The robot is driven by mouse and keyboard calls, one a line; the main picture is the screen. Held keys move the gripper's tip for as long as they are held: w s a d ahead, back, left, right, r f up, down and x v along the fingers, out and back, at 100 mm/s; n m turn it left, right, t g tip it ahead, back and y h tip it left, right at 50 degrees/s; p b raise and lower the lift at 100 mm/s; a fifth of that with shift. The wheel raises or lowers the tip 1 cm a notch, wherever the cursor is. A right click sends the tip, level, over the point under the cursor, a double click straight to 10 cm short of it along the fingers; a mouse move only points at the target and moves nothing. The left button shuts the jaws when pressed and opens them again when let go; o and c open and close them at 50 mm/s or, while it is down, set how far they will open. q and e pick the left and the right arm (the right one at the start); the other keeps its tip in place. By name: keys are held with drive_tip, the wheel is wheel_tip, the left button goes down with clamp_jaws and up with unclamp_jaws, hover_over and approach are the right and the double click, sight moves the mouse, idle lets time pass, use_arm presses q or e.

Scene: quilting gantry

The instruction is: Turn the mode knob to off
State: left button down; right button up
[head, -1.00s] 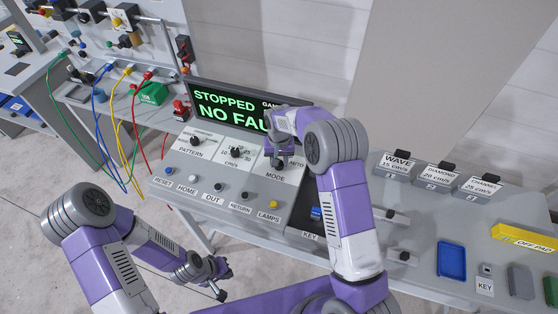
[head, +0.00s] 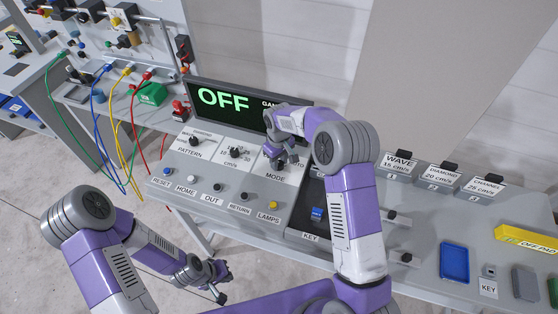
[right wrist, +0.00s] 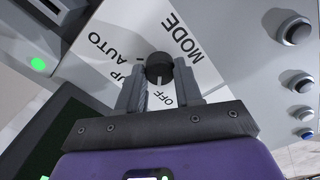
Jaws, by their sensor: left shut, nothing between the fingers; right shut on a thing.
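The mode knob (right wrist: 159,68) is a black round knob on the white panel marked MODE, AUTO, UP and OFF. In the right wrist view its white mark points toward the OFF label (right wrist: 168,100). My right gripper (right wrist: 160,80) is shut on the knob, one finger on each side; it also shows over the MODE panel in the head view (head: 275,163). The display (head: 235,102) reads OFF in green; my right arm covers part of it. My left gripper (head: 222,283) is shut and empty, low over the floor in front of the console.
The pattern knob (head: 194,141) and speed knob (head: 235,152) stand left of my right gripper. A row of buttons, with the yellow lamps button (head: 273,205), runs along the console front. A blue tray (head: 453,262) and labelled blocks lie to the right.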

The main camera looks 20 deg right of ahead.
drive_tip(key=shift+r, duration=0.1)
idle(0.4)
drive_tip(key=o, duration=1)
drive_tip(key=shift+o, duration=0.2)
wheel_tip(320, 180, up, 8)
drive_tip(key=shift+f, duration=0.25)
